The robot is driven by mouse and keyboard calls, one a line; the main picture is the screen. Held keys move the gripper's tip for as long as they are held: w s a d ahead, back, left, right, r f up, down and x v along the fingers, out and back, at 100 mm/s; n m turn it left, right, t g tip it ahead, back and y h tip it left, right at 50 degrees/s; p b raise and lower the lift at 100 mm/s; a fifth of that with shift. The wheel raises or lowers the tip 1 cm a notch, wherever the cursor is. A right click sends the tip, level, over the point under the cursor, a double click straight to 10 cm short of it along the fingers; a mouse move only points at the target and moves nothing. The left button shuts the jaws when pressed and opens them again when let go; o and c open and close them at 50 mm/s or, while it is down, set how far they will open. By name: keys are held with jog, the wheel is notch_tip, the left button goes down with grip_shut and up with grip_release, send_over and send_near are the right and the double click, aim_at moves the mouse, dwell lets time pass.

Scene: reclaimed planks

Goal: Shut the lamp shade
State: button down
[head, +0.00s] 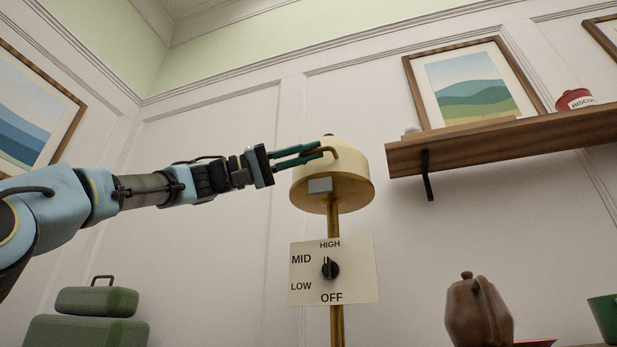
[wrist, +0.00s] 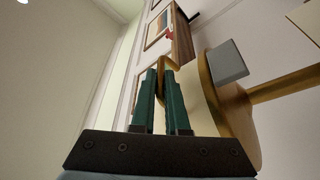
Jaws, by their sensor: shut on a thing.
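The lamp shade (head: 345,182) is a cream dome with a brass rim on a brass pole (head: 334,222). It also shows at the right in the wrist view (wrist: 212,98). A curved brass handle (head: 333,151) stands out from the shade's upper part. My gripper (head: 318,151) has its green fingers closed on this handle, at the shade's left side. In the wrist view the handle (wrist: 163,64) shows between the fingertips. A small grey block (head: 320,185) sits on the shade's front. Below, a dial plate (head: 362,265) reads HIGH, MID, LOW and OFF around a black knob (head: 330,268).
A wooden shelf (head: 480,146) on the right wall holds a framed picture (head: 470,85) and a red biscuit jar (head: 575,98). A brown teapot (head: 478,312) and green cup (head: 606,318) stand low right. Green cases (head: 88,325) stand low left.

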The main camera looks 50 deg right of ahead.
jog(key=shift+f, duration=0.25)
jog(key=c, duration=1.2)
grip_release()
jog(key=shift+c, duration=0.2)
jog(key=o, duration=0.3)
jog(key=shift+r, duration=0.1)
jog(key=b+v, duration=0.1)
jog(key=v, duration=1)
jog(key=shift+d, duration=0.1)
